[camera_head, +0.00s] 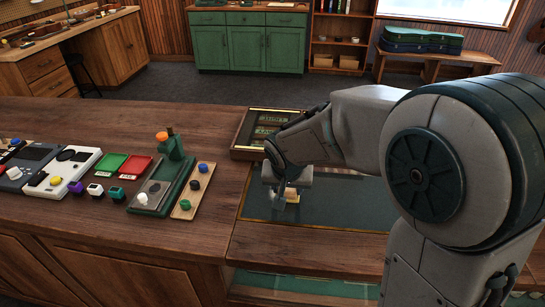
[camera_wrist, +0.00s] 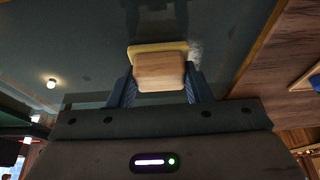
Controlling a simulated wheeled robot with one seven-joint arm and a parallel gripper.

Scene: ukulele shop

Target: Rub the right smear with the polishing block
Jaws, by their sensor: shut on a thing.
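My gripper (camera_head: 279,188) is shut on the polishing block (camera_head: 291,194), a pale wooden block with a yellowish pad, over the left part of the dark glass counter top (camera_head: 320,214). In the wrist view my gripper (camera_wrist: 160,82) has a blue finger on each side of the block (camera_wrist: 160,71), and the pad faces the glass (camera_wrist: 85,40). I cannot tell whether the pad touches the glass. A faint pale smear (camera_wrist: 195,47) shows just beside the pad in the wrist view; I cannot tell which smear it is. My arm hides much of the glass in the head view.
A wooden display case (camera_head: 242,139) stands behind the glass. Left of the glass, the wooden counter (camera_head: 75,121) holds a narrow wooden tray (camera_head: 181,211) with knobs, a green stand (camera_head: 173,149), and red (camera_head: 136,168) and green (camera_head: 110,161) trays.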

